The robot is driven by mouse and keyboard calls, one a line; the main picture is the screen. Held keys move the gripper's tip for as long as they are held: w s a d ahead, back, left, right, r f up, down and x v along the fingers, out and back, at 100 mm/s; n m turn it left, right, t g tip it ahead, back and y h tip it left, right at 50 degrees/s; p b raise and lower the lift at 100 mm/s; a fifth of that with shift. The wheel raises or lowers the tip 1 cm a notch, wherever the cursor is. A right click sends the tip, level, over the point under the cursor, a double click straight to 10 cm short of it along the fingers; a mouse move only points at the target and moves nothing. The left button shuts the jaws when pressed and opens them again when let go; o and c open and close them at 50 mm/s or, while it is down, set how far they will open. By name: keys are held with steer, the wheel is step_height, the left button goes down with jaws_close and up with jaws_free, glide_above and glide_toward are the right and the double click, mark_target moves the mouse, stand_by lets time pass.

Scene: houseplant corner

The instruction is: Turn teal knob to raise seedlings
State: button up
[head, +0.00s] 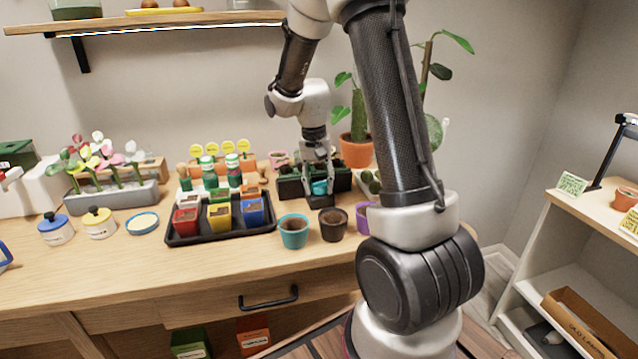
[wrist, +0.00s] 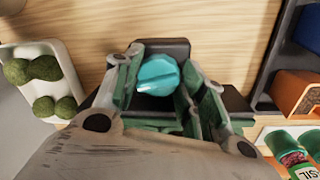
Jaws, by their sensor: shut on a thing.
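The teal knob (wrist: 158,75) sits between my gripper's fingers in the wrist view, on a dark base. In the head view the teal knob (head: 320,187) shows at the front of the dark planter (head: 290,187), with my gripper (head: 318,180) coming down over it from above. My gripper (wrist: 160,85) is shut on the knob, one finger on each side. Green seedlings show around my gripper in the head view, partly hidden by it. The wrist view shows only part of the planter behind my gripper.
A black tray (head: 205,238) with red, yellow and blue pots stands left of the planter. A teal pot (head: 294,233) and a dark pot (head: 333,226) stand in front. A tray with mossy balls (wrist: 70,95) lies beside my gripper.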

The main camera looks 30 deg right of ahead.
steer(key=o, duration=1)
steer(key=shift+o, duration=0.2)
steer(key=r, duration=0.7)
steer(key=shift+w+a+r, duration=0.2)
steer(key=shift+a+r, duration=0.05)
steer(key=shift+r, duration=0.05)
